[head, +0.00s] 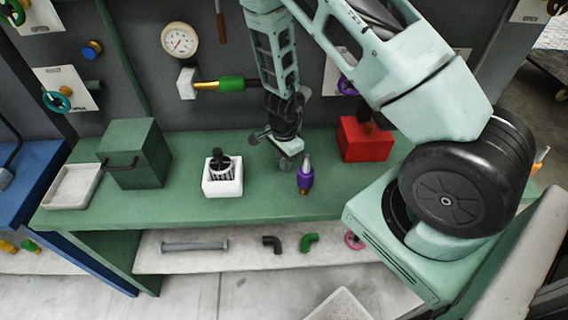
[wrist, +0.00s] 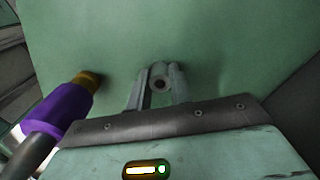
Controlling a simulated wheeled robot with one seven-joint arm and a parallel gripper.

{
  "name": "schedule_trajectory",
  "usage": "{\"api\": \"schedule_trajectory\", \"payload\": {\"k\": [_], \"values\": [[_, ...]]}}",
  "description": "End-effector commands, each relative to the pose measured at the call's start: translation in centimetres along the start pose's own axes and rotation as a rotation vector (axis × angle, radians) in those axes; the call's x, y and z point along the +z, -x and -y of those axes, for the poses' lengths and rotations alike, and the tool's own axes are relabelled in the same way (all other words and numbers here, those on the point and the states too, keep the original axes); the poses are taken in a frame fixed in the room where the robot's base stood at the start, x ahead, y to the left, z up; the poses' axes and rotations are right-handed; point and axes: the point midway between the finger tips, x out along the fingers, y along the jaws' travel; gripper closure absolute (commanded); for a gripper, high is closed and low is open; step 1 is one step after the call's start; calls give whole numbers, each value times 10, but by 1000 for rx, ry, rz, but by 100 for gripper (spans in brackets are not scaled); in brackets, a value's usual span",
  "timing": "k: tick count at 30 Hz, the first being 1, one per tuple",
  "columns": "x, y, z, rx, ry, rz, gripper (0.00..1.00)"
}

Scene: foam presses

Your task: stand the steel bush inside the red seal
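My gripper (head: 287,160) is low over the green bench, right of the white holder and left of the purple tool. In the wrist view its two fingers (wrist: 160,84) close on both sides of a small grey steel bush (wrist: 160,82), whose round hole faces the camera. The bush is upright between the fingers, at or just above the green bench top; I cannot tell whether it touches it. In the head view the bush is too small to make out. A pinkish-red ring (head: 354,240) lies on the lower shelf, partly hidden by my base; I cannot tell whether it is the red seal.
A purple tool with a brass end (head: 305,177) stands close to my gripper. On the green bench (head: 260,206) are a white holder (head: 222,187), a green box (head: 135,153), a pale tray (head: 72,187) and a red box (head: 366,142). The bench front is clear.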

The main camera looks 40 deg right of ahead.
Motion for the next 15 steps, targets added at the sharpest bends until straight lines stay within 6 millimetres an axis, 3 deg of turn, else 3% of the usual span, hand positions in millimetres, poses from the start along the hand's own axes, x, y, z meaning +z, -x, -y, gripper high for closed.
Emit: {"api": "schedule_trajectory", "payload": {"k": [8,15], "values": [[0,2,0,-1,0,0,100],[1,36,1,-3,4,-1,100]]}}
